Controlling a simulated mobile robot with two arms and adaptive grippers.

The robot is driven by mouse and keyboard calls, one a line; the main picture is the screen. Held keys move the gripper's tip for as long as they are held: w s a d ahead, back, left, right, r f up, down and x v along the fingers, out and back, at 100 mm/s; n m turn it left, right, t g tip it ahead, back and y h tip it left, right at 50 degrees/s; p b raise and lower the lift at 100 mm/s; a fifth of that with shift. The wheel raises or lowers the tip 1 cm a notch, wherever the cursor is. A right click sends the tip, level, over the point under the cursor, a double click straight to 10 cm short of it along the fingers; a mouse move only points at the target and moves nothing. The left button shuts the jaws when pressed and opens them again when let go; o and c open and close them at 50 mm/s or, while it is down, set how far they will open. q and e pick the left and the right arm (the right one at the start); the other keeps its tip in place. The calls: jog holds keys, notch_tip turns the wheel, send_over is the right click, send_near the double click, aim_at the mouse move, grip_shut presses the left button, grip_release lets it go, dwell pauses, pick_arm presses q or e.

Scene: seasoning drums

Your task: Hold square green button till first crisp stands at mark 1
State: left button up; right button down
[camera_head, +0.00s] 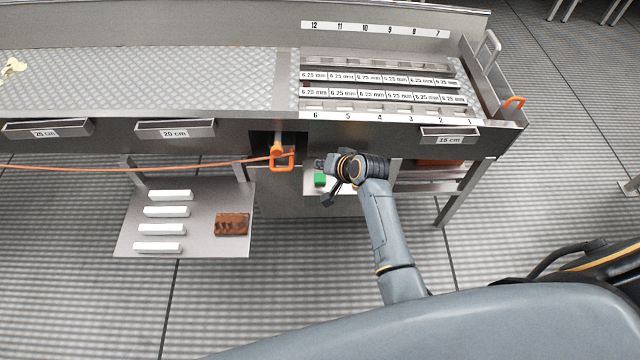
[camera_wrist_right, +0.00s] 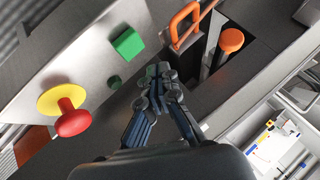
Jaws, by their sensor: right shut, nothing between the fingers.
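The square green button (camera_wrist_right: 128,43) stands out from a light panel in the right wrist view; in the head view it shows (camera_head: 320,179) below the machine's front edge. My right gripper (camera_wrist_right: 160,72) is shut and empty, its fingertips close to the right of the green button; I cannot tell whether they touch it. In the head view the gripper (camera_head: 322,163) is small beside the button. Pale yellow pieces (camera_head: 12,68), possibly crisps, lie on the belt at far left. Mark 1 (camera_head: 470,123) is at the right end of the numbered front strip. My left gripper is not in view.
A red mushroom button (camera_wrist_right: 73,120) on a yellow ring is left of the green one. An orange handle (camera_wrist_right: 184,24) and an orange knob (camera_wrist_right: 231,40) are near the fingers. An orange cable (camera_head: 150,164) runs left. A low plate (camera_head: 200,230) holds white bars.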

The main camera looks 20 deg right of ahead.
aim_at(317, 174)
jog(key=shift+f+b, duration=0.35)
jog(key=shift+f, duration=0.8)
jog(key=shift+f, duration=0.1)
dwell(0.4)
jog(key=shift+f, duration=0.35)
jog(key=shift+f, duration=0.55)
dwell(1.5)
